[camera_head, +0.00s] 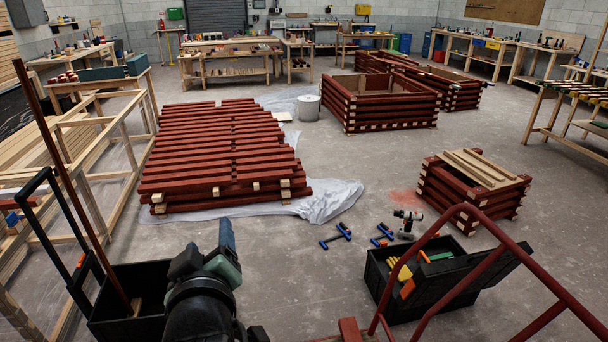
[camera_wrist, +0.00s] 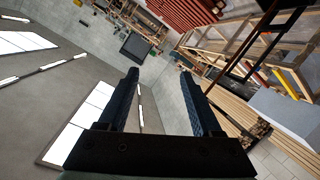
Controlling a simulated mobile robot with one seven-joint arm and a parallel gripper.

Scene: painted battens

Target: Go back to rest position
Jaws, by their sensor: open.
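My gripper (camera_wrist: 159,76) is open in the wrist view, its two dark blue fingers standing apart with nothing between them. In the head view my arm rises from the bottom edge, left of centre. A bluish finger of my gripper (camera_head: 227,236) shows at its end, in front of the stack of red battens (camera_head: 225,155). The wrist view looks across the room at a tilt. It takes in ceiling lights (camera_wrist: 90,115), walls and wooden racks. Nothing is seen touching the fingers.
A black bin (camera_head: 125,305) with a long red batten stands left of my arm. A wooden rack (camera_head: 105,130) is farther left. An open black toolbox (camera_head: 425,285) and a red batten crate (camera_head: 470,195) stand right. Blue-handled clamps (camera_head: 337,237) lie on the floor. Bare floor is centre right.

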